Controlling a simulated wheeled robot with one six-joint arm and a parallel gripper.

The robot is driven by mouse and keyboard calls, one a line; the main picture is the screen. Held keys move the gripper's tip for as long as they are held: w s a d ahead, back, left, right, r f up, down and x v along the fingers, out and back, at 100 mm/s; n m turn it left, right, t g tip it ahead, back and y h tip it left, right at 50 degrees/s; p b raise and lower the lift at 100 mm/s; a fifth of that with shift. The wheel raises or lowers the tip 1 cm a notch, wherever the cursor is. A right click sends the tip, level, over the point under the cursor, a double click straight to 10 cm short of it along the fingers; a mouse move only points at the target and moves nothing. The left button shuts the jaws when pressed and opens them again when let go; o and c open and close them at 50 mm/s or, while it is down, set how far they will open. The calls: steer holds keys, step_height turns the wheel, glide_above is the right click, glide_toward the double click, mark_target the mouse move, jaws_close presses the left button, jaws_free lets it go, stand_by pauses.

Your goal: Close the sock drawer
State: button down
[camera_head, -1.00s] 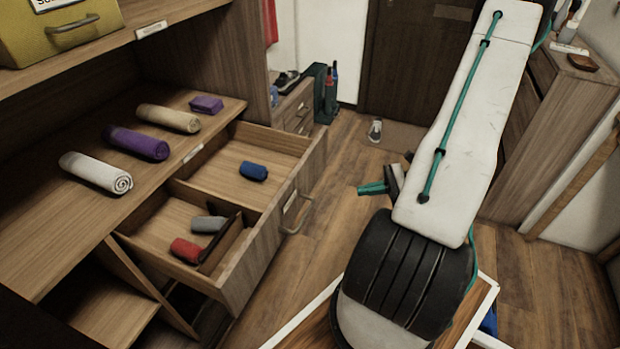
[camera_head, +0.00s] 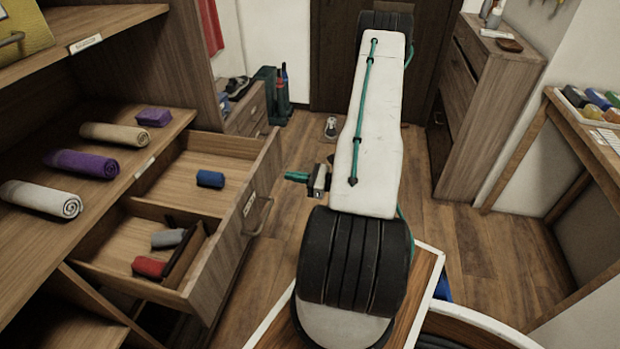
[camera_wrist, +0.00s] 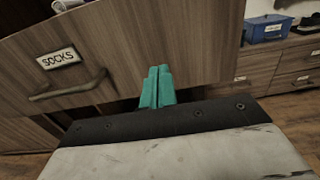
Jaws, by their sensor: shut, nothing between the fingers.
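The sock drawer (camera_head: 232,241) is pulled out of the wooden cabinet at the left of the head view. It holds a blue roll (camera_head: 210,179) in the far compartment, and a grey roll (camera_head: 168,238) and a red roll (camera_head: 149,267) in the near one. In the wrist view its front (camera_wrist: 130,50) carries a SOCKS label and a bar handle (camera_wrist: 68,88). My gripper (camera_wrist: 157,72) has its green fingers together, empty, in front of the drawer front to the right of the handle. In the head view my gripper (camera_head: 296,177) is right of the drawer, apart from it.
Rolled towels (camera_head: 80,164) lie on the shelf above the drawer. A dresser (camera_head: 480,110) and a wooden table (camera_head: 575,135) stand at the right. Wooden floor (camera_head: 275,210) is clear between the drawer and my arm.

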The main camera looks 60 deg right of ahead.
mark_target(270, 172)
steer(key=x, duration=0.5)
